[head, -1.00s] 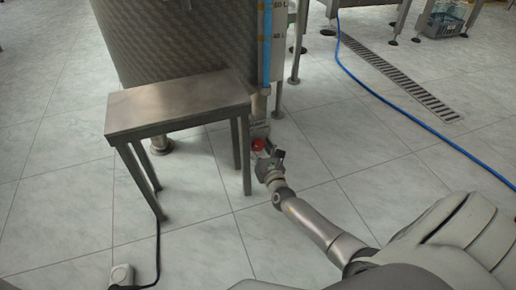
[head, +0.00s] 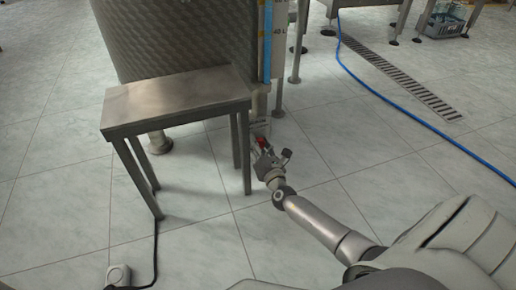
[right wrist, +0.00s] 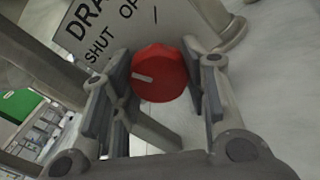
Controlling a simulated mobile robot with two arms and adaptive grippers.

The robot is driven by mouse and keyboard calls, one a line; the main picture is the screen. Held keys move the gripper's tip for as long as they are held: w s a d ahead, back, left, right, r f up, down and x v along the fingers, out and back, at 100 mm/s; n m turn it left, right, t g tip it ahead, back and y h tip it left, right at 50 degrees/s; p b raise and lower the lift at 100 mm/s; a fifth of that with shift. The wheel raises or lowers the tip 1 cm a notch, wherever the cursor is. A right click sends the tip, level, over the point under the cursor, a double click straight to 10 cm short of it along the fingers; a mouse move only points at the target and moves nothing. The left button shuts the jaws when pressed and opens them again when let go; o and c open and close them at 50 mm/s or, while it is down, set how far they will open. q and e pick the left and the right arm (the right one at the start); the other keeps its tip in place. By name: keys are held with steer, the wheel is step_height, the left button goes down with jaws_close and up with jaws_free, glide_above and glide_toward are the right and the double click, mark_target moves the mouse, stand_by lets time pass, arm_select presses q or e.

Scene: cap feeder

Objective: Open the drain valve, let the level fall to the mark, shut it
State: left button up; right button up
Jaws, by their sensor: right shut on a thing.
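The drain valve's red knob (right wrist: 160,73) sits in front of a plate (right wrist: 110,25) lettered "SHUT" and, partly hidden, "DRA" and "OP". A white line on the knob points left in the wrist view. My right gripper (right wrist: 161,78) is shut on the knob, one finger on each side. In the head view the knob (head: 261,143) shows low beside the tank (head: 175,35), partly covered by my right gripper (head: 264,155). The level tube (head: 267,40) holds a blue column running out of the top of the picture, so its surface is hidden. My left gripper is not in view.
A steel bench (head: 175,98) stands just left of the valve, its near leg close to my right gripper. A blue hose (head: 400,105) and a floor drain grate (head: 400,80) lie at the right. The floor between is clear.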

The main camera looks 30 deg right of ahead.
steer(key=shift+m, duration=0.4)
steer(key=o, duration=1)
steer(key=shift+o, duration=0.2)
steer(key=shift+s, duration=0.1)
steer(key=v, duration=1.2)
stand_by(5.1)
